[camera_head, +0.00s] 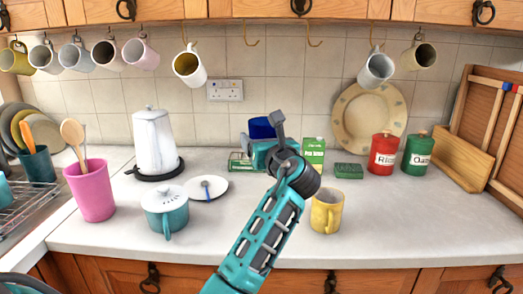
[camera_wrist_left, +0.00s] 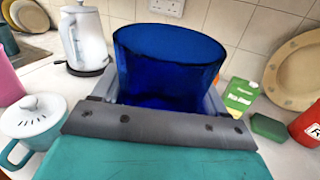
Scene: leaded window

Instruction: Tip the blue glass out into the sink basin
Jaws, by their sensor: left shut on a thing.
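The blue glass (camera_head: 261,127) is in the head view near the middle, over the back of the worktop. In the left wrist view the blue glass (camera_wrist_left: 168,62) looks upright, its wide rim at the top. My left gripper (camera_head: 264,148) is shut on it, with a grey finger at each side of the glass. The wrist partly hides the gripper and the lower glass in the head view. What the glass holds cannot be told. The sink basin itself is not visible. My right gripper is not in view.
A dish rack (camera_head: 25,208) stands at the far left. Between it and my arm are a pink pot (camera_head: 92,194), a teal lidded pot (camera_head: 165,208), a white plate (camera_head: 210,194) and a kettle (camera_head: 155,145). A yellow mug (camera_head: 326,211) stands right of my arm. Mugs hang above.

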